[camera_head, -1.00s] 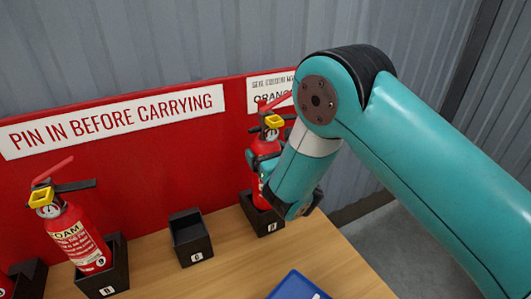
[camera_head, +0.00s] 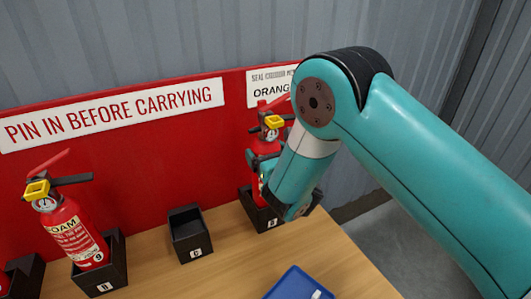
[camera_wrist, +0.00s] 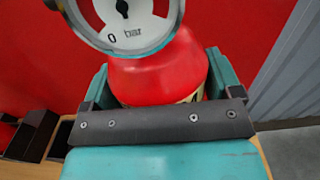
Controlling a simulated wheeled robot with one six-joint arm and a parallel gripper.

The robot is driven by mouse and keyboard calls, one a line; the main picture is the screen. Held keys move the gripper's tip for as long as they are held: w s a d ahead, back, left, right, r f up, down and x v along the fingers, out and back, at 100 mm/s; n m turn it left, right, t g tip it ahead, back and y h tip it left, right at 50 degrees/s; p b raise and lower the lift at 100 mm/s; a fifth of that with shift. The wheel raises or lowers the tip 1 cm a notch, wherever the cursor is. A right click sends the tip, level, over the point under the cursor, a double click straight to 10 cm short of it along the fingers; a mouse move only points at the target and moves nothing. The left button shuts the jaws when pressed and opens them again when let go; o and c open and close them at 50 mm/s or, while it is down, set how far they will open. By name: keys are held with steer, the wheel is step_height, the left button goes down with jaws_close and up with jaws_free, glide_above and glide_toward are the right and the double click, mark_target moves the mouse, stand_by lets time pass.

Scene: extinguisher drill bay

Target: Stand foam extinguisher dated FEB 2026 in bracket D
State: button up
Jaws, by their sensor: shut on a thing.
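A red extinguisher (camera_head: 265,146) with a yellow piece at its head stands roughly upright at the back right in the head view. My gripper (camera_head: 268,172) is shut around its body. In the wrist view the red body (camera_wrist: 160,72) sits between the two teal fingers, below a round pressure gauge (camera_wrist: 128,22). Its label is almost all hidden, so its type and date cannot be read. Its lower end is at a black bracket (camera_head: 262,218) with a small letter tag, which I cannot read surely. My arm hides part of this bracket, and I cannot tell whether the base rests on its floor.
A foam extinguisher (camera_head: 70,230) stands in a black bracket (camera_head: 117,262) at the left. An empty bracket (camera_head: 190,238) stands between. A blue tray (camera_head: 290,283) lies at the front of the wooden table (camera_head: 230,270). A red signboard (camera_head: 150,165) rises behind.

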steer(key=shift+f+b, duration=0.6)
steer(key=shift+b, duration=0.1)
stand_by(0.4)
stand_by(0.4)
